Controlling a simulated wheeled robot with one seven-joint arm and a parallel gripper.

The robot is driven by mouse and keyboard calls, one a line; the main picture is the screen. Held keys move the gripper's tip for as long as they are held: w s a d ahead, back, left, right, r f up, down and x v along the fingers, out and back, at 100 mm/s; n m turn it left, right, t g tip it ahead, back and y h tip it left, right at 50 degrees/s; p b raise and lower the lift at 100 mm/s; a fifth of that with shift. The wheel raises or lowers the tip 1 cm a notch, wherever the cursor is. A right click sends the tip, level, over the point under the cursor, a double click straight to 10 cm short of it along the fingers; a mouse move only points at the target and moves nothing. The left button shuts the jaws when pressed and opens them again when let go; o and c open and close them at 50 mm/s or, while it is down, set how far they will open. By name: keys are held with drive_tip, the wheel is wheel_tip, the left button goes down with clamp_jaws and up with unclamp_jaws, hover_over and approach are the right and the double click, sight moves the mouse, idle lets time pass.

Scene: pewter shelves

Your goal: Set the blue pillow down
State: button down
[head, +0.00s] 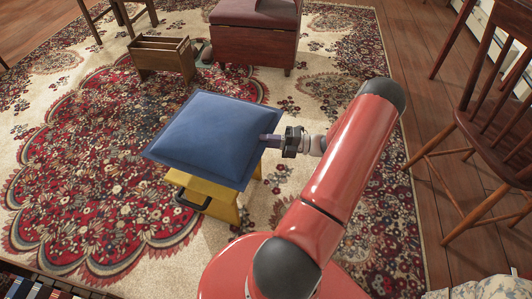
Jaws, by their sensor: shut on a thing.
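The blue pillow (205,137) is square and lies nearly flat in the head view, left of my arm. My gripper (270,142) is shut on the pillow's right edge; its fingertips are partly hidden by the cloth. Below the pillow in the picture is a yellow stool-like piece (222,208) with a dark handle. The pillow hides most of its top. I cannot tell whether the pillow touches it or hangs above it.
A patterned rug (95,170) covers the floor. A small wooden rack (163,57) and a dark red upholstered seat (255,35) stand at the back. A wooden chair (497,130) stands at the right. Open rug lies left of the yellow piece.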

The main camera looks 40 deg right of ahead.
drive_tip(key=shift+f+b, duration=0.3)
drive_tip(key=shift+f, duration=2.5)
drive_tip(key=c, duration=1.3)
unclamp_jaws()
drive_tip(key=shift+f, duration=0.15)
